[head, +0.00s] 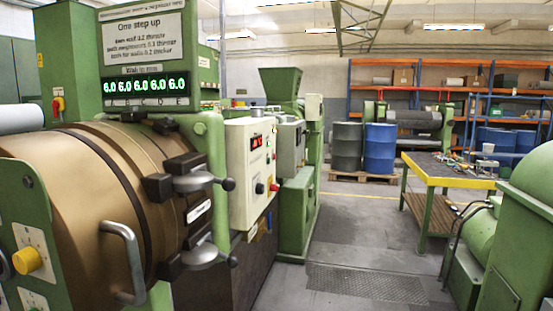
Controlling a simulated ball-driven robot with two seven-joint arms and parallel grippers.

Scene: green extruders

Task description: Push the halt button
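No label reading halt is legible. A cream control box (250,170) stands on the green machine in the middle. It has a red display (256,141), a small red button (274,187) low on its right side and a dark bluish knob (260,188) beside it. A yellow knob (27,261) sits on a pale plate at the lower left. I cannot tell which of these is the halt button. Neither of my grippers is in view.
A large bronze drum (100,200) with a metal handle (124,262) and black clamps fills the near left. Grey floor (350,230) is clear in the middle. A yellow-edged workbench (450,175) and green machinery (525,220) stand at right. Barrels (380,148) stand behind.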

